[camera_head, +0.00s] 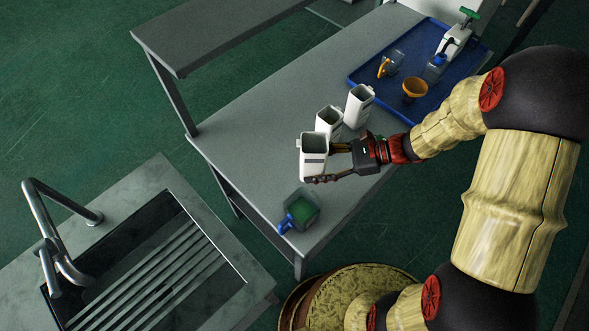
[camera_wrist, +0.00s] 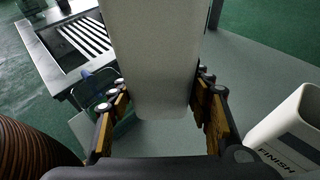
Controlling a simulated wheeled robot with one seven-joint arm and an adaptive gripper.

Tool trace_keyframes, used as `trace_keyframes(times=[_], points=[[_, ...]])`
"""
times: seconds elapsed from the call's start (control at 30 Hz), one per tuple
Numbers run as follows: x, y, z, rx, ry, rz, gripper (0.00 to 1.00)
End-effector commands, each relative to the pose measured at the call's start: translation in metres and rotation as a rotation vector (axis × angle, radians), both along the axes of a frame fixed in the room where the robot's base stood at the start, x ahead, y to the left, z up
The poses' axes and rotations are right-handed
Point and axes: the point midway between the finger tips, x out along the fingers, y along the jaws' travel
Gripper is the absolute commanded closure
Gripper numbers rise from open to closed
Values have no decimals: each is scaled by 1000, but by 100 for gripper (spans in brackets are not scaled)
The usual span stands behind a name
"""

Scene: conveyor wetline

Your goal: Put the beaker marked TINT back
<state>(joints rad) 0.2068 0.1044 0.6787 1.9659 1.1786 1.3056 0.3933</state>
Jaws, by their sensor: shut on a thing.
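My gripper (camera_head: 322,165) is shut on a white, open-topped square beaker (camera_head: 313,147) near the front end of the grey table. The held beaker stands upright between the two fingers in the wrist view (camera_wrist: 150,60). No marking on it is readable, and I cannot tell whether its base touches the table. Two similar white beakers stand behind it, a nearer one (camera_head: 329,119) and a farther one (camera_head: 359,103). In the wrist view a white beaker marked FINISH (camera_wrist: 290,135) stands to the right of my gripper. The word TINT is not visible.
A clear jug with green contents and blue handle (camera_head: 303,211) stands near the table's front corner. A blue tray (camera_head: 368,85) at the back holds an orange funnel (camera_head: 415,88), a yellow-handled vessel (camera_head: 388,66) and bottles. A sink (camera_head: 150,255) is at lower left. The table's left side is clear.

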Motion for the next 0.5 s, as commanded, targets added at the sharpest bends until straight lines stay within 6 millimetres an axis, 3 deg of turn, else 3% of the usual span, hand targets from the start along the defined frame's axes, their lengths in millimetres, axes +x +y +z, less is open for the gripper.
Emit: trace_keyframes(times=[0.13, 0.5], points=[[16, 21, -15, 1, 1, 4, 91], [39, 48, -58, 0, 0, 2, 91]])
